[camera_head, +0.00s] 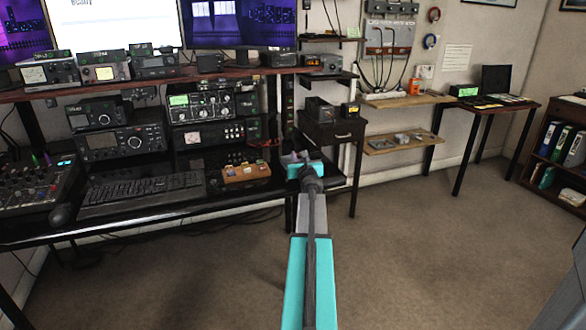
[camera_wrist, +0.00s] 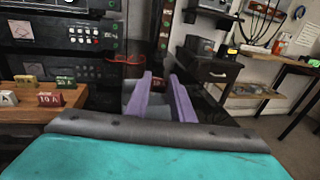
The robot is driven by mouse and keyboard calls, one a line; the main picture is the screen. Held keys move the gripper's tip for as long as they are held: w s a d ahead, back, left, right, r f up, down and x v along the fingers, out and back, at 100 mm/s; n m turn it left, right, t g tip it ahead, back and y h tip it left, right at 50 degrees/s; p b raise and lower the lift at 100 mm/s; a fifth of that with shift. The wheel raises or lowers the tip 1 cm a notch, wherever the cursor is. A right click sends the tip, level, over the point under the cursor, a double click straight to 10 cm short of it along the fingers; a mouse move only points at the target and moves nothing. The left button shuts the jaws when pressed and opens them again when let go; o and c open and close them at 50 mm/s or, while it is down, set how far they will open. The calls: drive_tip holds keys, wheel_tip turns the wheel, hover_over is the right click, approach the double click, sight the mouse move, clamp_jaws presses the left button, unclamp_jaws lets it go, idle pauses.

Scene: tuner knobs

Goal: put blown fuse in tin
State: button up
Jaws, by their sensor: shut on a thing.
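My gripper (camera_head: 294,157) is out over the right end of the black desk, to the right of the wooden fuse block (camera_head: 246,173). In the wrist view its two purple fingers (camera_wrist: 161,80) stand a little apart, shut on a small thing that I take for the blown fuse. That thing is hardly visible between them. The fuse block (camera_wrist: 38,120) is at the left of the wrist view, apart from the fingers, and carries several coloured fuses, one marked 10 A. I cannot pick out the tin with certainty in either view.
Radios (camera_head: 124,142) and a keyboard (camera_head: 142,191) fill the desk left of the block. A dark drawer cabinet (camera_head: 333,133) stands behind my gripper to the right. A wooden shelf (camera_head: 402,142) with small grey items is on the wall. The floor (camera_head: 420,250) at right is clear.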

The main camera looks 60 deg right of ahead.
drive_tip(key=shift+f, duration=0.1)
drive_tip(key=o, duration=1.1)
drive_tip(key=shift+v, duration=6.9)
